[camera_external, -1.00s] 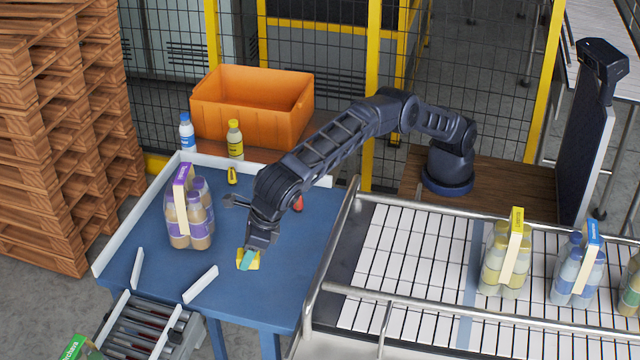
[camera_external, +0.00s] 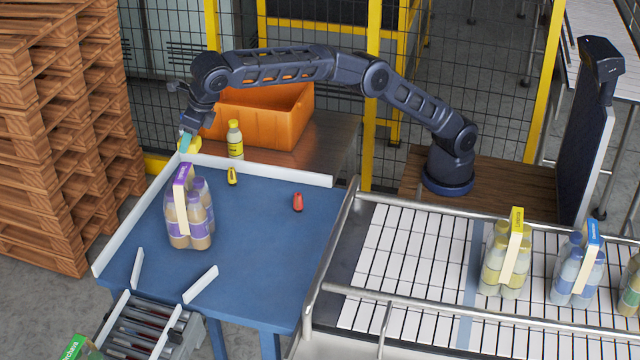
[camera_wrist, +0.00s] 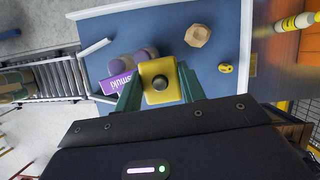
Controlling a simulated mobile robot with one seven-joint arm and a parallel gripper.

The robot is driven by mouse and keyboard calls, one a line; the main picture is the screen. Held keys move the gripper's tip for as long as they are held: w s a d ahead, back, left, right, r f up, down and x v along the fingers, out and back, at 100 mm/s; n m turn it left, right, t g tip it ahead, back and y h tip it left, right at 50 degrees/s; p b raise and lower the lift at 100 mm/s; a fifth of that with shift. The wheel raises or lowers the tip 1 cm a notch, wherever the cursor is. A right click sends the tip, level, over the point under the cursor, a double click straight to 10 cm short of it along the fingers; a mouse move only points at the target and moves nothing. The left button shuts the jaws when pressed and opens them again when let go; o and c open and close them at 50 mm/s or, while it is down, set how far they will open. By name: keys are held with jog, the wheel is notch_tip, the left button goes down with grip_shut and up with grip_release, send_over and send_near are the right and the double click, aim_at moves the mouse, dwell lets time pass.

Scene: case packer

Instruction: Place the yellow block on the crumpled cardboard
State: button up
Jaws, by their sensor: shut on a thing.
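My gripper (camera_external: 187,143) has teal fingers and is shut on the yellow block (camera_external: 194,147). It holds the block in the air near the back left corner of the blue table. The wrist view shows the yellow block (camera_wrist: 160,72) between the fingers, with a dark round spot on its face. A tan, faceted lump that looks like the crumpled cardboard (camera_wrist: 198,35) lies on the blue table, beyond the block in the wrist view. I cannot make out the lump in the external view.
A purple-labelled bottle pack (camera_external: 190,210) stands on the blue table (camera_external: 250,270). A small yellow item (camera_external: 232,175) and a red item (camera_external: 298,202) lie there too. Low white rails (camera_external: 260,170) edge the table. An orange crate (camera_external: 270,115) and yellow bottle (camera_external: 235,140) stand behind.

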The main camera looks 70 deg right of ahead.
jog(key=w+d+r+m, duration=0.1)
jog(key=w+d+r, duration=0.1)
jog(key=w+d, duration=0.7)
jog(key=f, duration=0.6)
jog(key=s+f, duration=0.1)
jog(key=f, duration=1.3)
jog(key=shift+s+d, duration=0.2)
jog(key=shift+d, duration=0.1)
jog(key=shift+f, duration=0.1)
jog(key=o, duration=1)
jog(key=v, duration=1.2)
jog(key=shift+a, duration=0.2)
